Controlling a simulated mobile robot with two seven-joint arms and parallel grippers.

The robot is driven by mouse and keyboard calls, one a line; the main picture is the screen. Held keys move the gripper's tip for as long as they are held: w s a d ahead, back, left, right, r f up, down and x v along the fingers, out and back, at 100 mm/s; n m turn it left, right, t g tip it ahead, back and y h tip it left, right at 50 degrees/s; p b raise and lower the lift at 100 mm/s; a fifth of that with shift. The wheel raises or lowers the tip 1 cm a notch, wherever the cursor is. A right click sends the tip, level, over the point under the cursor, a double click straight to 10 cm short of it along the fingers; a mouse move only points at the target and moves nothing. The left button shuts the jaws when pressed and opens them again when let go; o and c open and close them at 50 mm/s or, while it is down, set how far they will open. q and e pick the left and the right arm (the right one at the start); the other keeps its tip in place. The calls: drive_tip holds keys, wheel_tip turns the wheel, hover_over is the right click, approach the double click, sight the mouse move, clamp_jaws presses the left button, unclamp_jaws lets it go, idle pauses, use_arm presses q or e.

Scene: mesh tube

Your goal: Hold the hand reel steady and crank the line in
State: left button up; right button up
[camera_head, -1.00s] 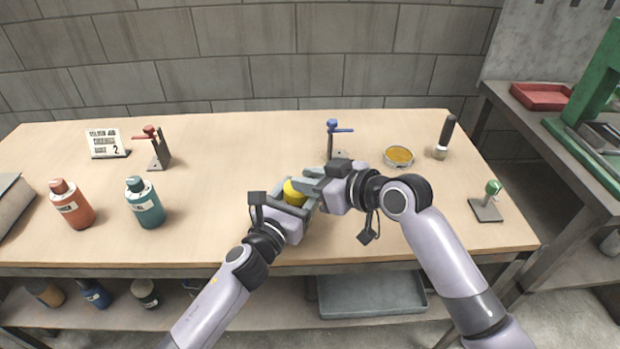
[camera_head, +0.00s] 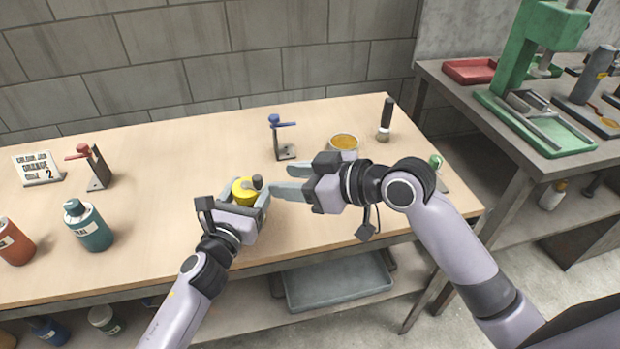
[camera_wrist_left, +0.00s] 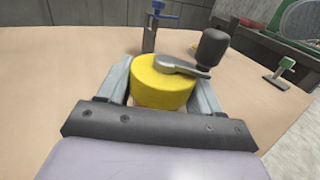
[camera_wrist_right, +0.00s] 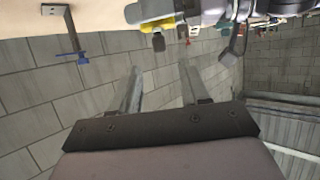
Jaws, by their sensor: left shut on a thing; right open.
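The yellow hand reel (camera_head: 243,192) stands near the table's front edge, with a grey crank arm and a dark knob on top. My left gripper (camera_wrist_left: 160,90) is shut on the reel, one finger on each side of it. In the left wrist view the crank arm (camera_wrist_left: 180,66) points right, with the knob (camera_wrist_left: 212,48) upright at its end. My right gripper (camera_head: 276,182) is open and empty, just right of the reel and apart from the knob. The reel (camera_wrist_right: 163,25) shows at the top of the right wrist view, beyond the open fingers.
A blue-topped stand (camera_head: 282,140) is behind the grippers. An amber-topped round tin (camera_head: 343,143) and a black-handled brush (camera_head: 385,120) are at the back right. A green-knobbed stand (camera_head: 437,168) is partly behind my right arm. A teal bottle (camera_head: 90,228) stands left.

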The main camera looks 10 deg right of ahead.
drive_tip(key=shift+v, duration=1.8)
use_arm(q)
drive_tip(key=o, duration=1.2)
